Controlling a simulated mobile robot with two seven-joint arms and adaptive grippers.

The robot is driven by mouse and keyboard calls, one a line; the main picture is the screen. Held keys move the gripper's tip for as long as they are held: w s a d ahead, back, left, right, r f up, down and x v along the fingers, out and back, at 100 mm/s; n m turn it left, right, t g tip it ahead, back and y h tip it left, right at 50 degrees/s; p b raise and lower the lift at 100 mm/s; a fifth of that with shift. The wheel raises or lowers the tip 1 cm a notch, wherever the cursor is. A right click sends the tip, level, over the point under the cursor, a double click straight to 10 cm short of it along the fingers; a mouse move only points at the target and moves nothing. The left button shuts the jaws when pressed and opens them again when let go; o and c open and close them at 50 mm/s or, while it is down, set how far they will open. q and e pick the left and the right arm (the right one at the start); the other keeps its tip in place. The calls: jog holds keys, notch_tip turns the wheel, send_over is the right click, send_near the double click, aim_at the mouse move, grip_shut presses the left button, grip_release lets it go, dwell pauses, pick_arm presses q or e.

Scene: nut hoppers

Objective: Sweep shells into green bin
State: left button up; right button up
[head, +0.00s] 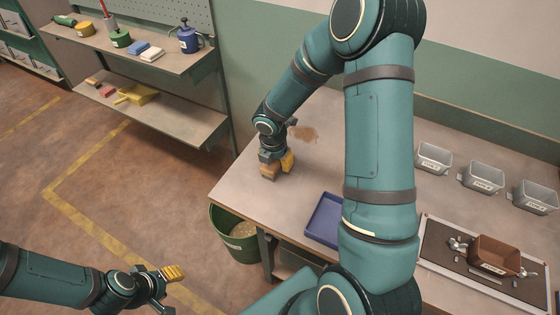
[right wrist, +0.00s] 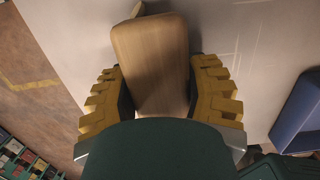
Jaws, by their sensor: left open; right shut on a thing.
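The green bin (head: 226,247) stands on the floor against the table's left end, with pale material inside. A brown patch that looks like shells (head: 303,133) lies on the table, behind and right of my right gripper. My right gripper (head: 278,166) is low over the table near its left edge, shut on a wooden brush (head: 268,172). In the right wrist view the brush's wooden block (right wrist: 150,62) sits between the yellow fingers; its bristles are hidden. My left gripper (head: 172,283) is open and empty over the floor, left of the bin.
A blue tray (head: 324,222) lies on the table (head: 236,188), partly behind my right arm. Grey bins (head: 483,178) line the back right. A brown hopper (head: 494,254) sits on a framed board at right. Shelves (head: 160,115) with tools stand at left.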

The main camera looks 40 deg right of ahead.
aim_at(245, 153)
jog(key=shift+w+a+p, duration=0.2)
jog(key=shift+w+a, duration=0.2)
jog(key=shift+w, duration=0.35)
jog(key=shift+w+a+p, duration=0.2)
jog(key=shift+w+a, duration=0.2)
jog(key=shift+w, duration=0.35)
jog(key=shift+w+a+p, duration=0.2)
jog(key=shift+w+a, duration=0.2)
jog(key=shift+w, duration=0.35)
jog(key=shift+w, duration=0.1)
jog(key=shift+w+a, duration=0.25)
jog(key=shift+w, duration=0.15)
jog(key=shift+w+a+p, duration=0.2)
jog(key=shift+w+a, duration=0.2)
jog(key=shift+w, duration=0.35)
jog(key=shift+w+a+p, duration=0.15)
jog(key=shift+w+a, duration=0.2)
jog(key=shift+w, duration=0.4)
jog(key=shift+w+a+p, duration=0.2)
jog(key=shift+w+a, duration=0.2)
jog(key=shift+w, duration=0.35)
jog(key=shift+r, duration=0.1)
notch_tip(245, 153, up, 7)
jog(key=p, duration=0.5)
